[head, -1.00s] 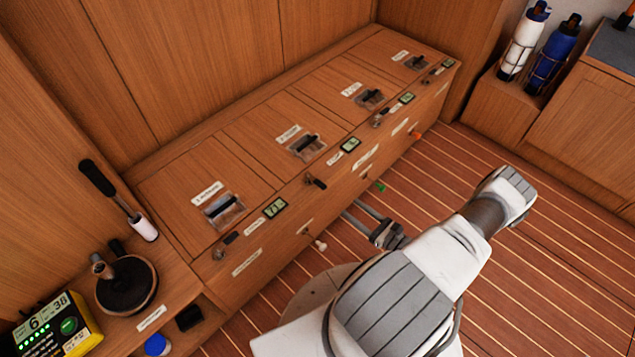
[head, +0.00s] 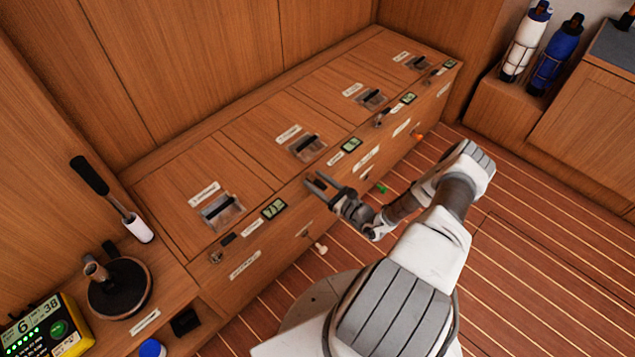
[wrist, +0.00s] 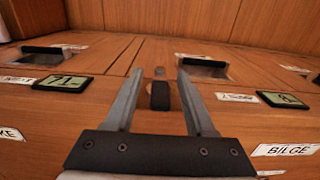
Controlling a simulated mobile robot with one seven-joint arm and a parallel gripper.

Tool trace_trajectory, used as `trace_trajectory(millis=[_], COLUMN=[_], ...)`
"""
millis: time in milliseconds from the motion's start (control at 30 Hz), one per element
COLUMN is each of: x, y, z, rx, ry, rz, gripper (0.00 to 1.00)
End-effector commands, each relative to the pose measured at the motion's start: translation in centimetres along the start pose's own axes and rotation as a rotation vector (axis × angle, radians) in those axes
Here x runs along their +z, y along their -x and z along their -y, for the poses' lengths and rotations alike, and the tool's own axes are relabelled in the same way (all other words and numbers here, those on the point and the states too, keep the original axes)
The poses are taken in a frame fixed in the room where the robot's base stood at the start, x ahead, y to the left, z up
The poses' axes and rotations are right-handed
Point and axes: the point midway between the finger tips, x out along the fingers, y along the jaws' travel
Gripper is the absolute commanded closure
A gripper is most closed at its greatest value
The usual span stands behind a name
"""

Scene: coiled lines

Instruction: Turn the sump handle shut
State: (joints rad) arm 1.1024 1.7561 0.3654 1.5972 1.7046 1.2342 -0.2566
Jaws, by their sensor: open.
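My gripper (head: 321,180) is open at the front top edge of the long wooden locker. In the wrist view its two fingers (wrist: 159,76) stand apart on either side of a small dark handle (wrist: 160,96). I see no contact between the fingers and the handle. In the head view my gripper mostly hides this handle. No label that I can read says sump, so I cannot confirm which handle is the sump one. Similar small handles sit along the same edge at the left (head: 216,256) and farther right (head: 380,119).
Lit displays (head: 274,208) and clear-covered recesses (head: 222,211) line the locker. A white knob (head: 320,248) and a green knob (head: 382,188) stick out of its front. A black-handled lever (head: 90,176) stands at the left. The striped floor (head: 540,240) at the right is clear.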

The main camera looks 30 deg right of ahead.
Motion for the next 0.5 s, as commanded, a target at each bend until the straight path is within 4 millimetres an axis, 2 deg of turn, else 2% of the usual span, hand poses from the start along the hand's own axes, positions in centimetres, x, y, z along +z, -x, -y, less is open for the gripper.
trace_trajectory(millis=[167, 400, 500], x=[0.02, 0.01, 0.00], y=[0.00, 0.02, 0.03], z=[0.02, 0.01, 0.00], rx=[0.000, 0.000, 0.001], ry=[0.000, 0.000, 0.000], rz=[0.000, 0.000, 0.000], gripper=[0.45, 0.86, 1.00])
